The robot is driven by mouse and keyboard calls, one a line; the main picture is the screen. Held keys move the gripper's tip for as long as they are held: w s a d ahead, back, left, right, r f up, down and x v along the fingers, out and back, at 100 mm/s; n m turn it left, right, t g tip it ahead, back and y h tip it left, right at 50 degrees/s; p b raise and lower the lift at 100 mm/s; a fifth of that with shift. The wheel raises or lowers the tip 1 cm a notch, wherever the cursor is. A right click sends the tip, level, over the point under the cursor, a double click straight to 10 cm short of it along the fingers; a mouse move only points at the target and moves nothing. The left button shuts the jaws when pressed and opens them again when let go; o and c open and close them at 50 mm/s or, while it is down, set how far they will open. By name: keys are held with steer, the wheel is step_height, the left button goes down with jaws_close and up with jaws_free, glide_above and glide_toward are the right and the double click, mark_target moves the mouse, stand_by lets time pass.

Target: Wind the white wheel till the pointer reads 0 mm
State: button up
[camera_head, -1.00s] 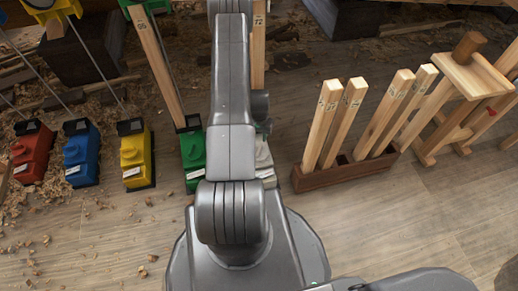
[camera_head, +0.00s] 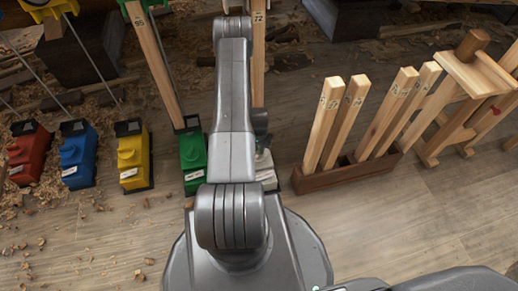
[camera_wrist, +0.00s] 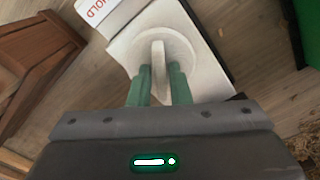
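The white wheel (camera_wrist: 185,48) is a round disc with a raised rib across it, on a white jack body (camera_wrist: 204,88) in the wrist view. The two green fingers of my gripper (camera_wrist: 159,80) stand on either side of the rib and appear closed against it. In the head view the white jack (camera_head: 266,172) shows only in part, beside the green one; my arm hides most of it and my gripper. A label reading "HOLD" (camera_wrist: 97,10) is partly in the wrist view. The pointer and its scale cannot be read in either view.
Green (camera_head: 193,152), yellow (camera_head: 132,158), blue (camera_head: 78,155) and red (camera_head: 29,152) jacks stand to the left. A brown rack (camera_head: 345,174) with several wooden posts is close on the right, with a wooden trestle (camera_head: 470,75) beyond. Shavings litter the left floor.

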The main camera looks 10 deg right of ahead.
jaws_close()
steer(key=shift+m, duration=0.4)
steer(key=m+b, duration=0.2)
steer(key=m, duration=0.1)
steer(key=shift+f+b, duration=0.15)
steer(key=shift+b, duration=0.2)
steer(key=m+b, duration=0.1)
steer(key=m, duration=0.3)
steer(key=shift+b, duration=0.35)
steer(key=shift+m+b, duration=0.6)
steer(key=shift+m, duration=1.4)
steer(key=shift+o, duration=2.2)
jaws_free()
